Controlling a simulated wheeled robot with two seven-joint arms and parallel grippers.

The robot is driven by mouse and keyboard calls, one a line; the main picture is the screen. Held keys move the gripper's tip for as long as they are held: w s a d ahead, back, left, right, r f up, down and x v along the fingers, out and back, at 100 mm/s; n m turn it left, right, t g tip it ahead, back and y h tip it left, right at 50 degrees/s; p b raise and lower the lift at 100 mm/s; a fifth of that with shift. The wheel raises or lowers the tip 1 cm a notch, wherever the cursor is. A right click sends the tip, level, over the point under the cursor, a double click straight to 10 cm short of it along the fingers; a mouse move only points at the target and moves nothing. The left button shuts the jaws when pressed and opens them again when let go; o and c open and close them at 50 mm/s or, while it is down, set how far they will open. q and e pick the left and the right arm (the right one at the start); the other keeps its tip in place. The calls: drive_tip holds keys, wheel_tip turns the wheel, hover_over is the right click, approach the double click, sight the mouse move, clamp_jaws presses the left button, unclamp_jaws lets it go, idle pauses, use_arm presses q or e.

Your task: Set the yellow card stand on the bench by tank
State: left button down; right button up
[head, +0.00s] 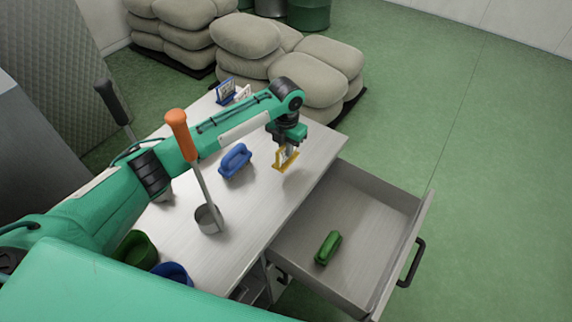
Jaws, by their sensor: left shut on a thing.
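The yellow card stand (281,165) is in the head view, at the far right part of the light bench (254,209). My left gripper (287,146) is above it, pointing down, and shut on its upper part. The stand is upright or nearly so. I cannot tell whether its base touches the bench top. My left arm crosses over the bench from the left. My right gripper is not in view. I cannot make out a tank for certain; dark green round containers (308,13) stand at the top edge of the view.
A blue card stand (225,91) is at the bench's far end. An orange-handled tool (177,122) stands in a metal cup (208,220). Stacked sacks (320,66) stand behind.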

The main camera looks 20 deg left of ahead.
sight(286, 159)
use_arm(q)
drive_tip(key=shift+f+b, duration=1.75)
drive_tip(key=shift+f, duration=0.55)
drive_tip(key=shift+f, duration=0.1)
drive_tip(key=c, duration=1.5)
unclamp_jaws()
